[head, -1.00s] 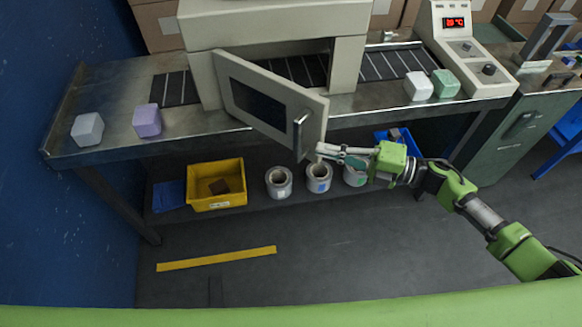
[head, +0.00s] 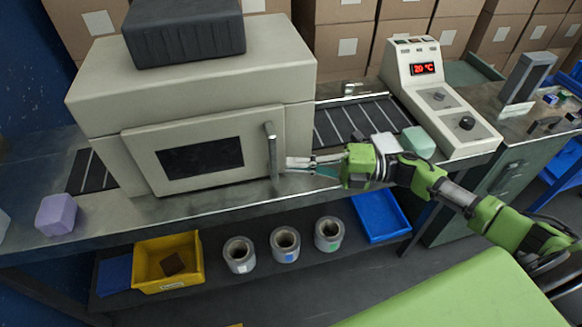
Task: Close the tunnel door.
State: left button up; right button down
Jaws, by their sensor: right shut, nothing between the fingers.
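The tunnel (head: 240,70) is a beige box over the conveyor. Its door (head: 140,150), with a dark window (head: 200,158), lies across the tunnel front, flush or nearly flush; I cannot tell whether a small gap is left. The upright bar handle (head: 272,150) is on the door's right side. My right gripper (head: 291,165) is shut and empty, with its fingertips just right of the handle, at or very close to the door's right edge. Contact is unclear. My left gripper is not in view.
A dark block (head: 185,35) sits on the tunnel. A control box (head: 440,100) reading 20 °C, a white block (head: 385,145) and a green block (head: 418,142) are to the right. A purple block (head: 56,215) is left. Below are rolls (head: 285,243), a yellow bin (head: 167,262) and a blue tray (head: 380,217).

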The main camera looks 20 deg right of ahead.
jog(key=shift+w+d, duration=0.15)
jog(key=shift+w, duration=0.15)
jog(key=shift+s+d, duration=0.1)
jog(key=shift+d, duration=0.05)
jog(key=v, duration=1.1)
jog(key=shift+s+d, duration=0.2)
jog(key=shift+d, duration=0.1)
